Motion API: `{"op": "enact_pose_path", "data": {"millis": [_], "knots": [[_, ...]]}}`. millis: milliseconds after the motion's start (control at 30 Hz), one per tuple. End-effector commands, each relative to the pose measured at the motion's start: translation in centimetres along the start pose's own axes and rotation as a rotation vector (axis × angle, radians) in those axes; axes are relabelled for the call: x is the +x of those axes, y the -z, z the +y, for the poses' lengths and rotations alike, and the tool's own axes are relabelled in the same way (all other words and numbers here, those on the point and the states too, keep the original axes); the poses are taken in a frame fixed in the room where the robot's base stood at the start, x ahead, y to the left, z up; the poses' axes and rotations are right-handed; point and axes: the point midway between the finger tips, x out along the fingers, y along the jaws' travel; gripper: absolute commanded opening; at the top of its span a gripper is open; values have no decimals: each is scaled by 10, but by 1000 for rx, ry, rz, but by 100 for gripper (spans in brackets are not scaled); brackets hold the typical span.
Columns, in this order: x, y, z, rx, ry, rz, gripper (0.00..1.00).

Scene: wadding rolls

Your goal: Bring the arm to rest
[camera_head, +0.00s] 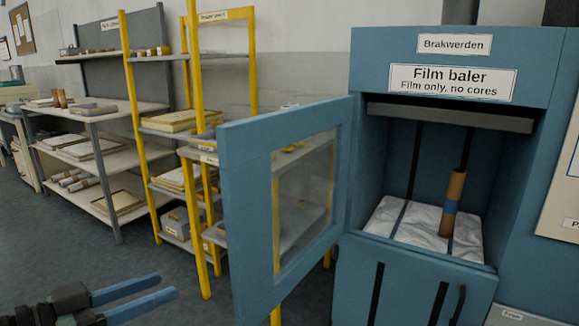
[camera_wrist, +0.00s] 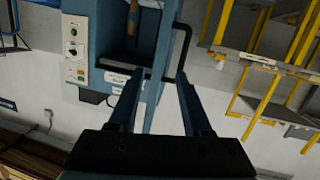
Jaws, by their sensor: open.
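My gripper (camera_head: 147,294) shows at the lower left of the head view, its two blue fingers apart with nothing between them. In the wrist view my gripper (camera_wrist: 157,80) points toward the blue film baler, with its fingers spread and empty. The film baler (camera_head: 440,45) stands at the right of the head view with its windowed door (camera_head: 247,220) swung open to the left. Inside it, a brown cardboard core with a blue band (camera_head: 454,190) stands, slightly tilted, on white film (camera_head: 410,222). My gripper is well apart from the baler in the head view.
Yellow-framed shelves (camera_head: 133,110) with boxes and trays stand behind the open door. A grey shelf table (camera_head: 95,112) with rolls and stacks is further left. Grey floor (camera_head: 60,240) lies open between the shelves and my gripper. The open door juts into the room.

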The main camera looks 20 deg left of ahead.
Motion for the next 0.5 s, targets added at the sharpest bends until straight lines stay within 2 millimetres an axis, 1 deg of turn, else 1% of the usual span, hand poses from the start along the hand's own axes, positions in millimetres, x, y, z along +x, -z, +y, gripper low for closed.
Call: {"op": "enact_pose_path", "data": {"millis": [33,167,200,267,300,367,400,467,500], "knots": [[24,-4,9,-15,14,-51,50],[78,-10,32,-47,96,-160,50],[95,-10,42,-48,127,-186,50],[122,-7,62,-43,179,-213,50],[139,-3,78,-33,216,-220,50],[160,6,105,-14,270,-209,50],[171,14,124,0,301,-190,50],[183,27,152,19,337,-146,50],[189,37,172,29,353,-110,50]]}}
